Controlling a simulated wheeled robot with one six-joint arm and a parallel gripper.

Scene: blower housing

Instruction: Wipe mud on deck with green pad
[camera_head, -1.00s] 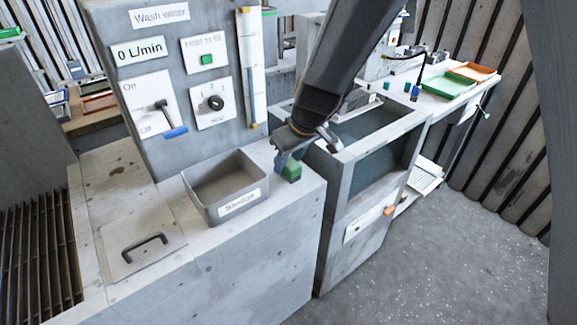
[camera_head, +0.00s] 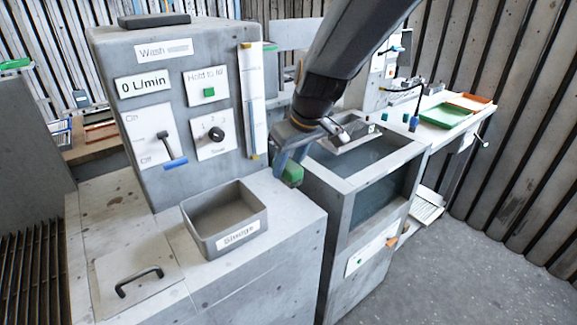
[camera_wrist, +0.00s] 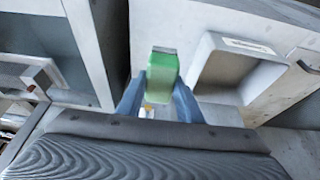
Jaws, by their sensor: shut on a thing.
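My gripper (camera_head: 289,168) is shut on the green pad (camera_head: 292,175), near the right end of the grey deck (camera_head: 262,262). In the wrist view the green pad (camera_wrist: 162,72) sits between the two blue fingers of my gripper (camera_wrist: 160,90). The pad appears raised above the deck; the exact gap cannot be told. Small dark specks and a brown spot (camera_head: 113,201) show on the deck's left part; I cannot tell which of these is mud.
A grey bin labelled like "Sludge" (camera_head: 228,241) stands on the deck left of my gripper. A hatch handle (camera_head: 138,281) lies front left. The wash-water panel (camera_head: 180,90) rises behind. An open-topped tank (camera_head: 385,195) stands close on the right.

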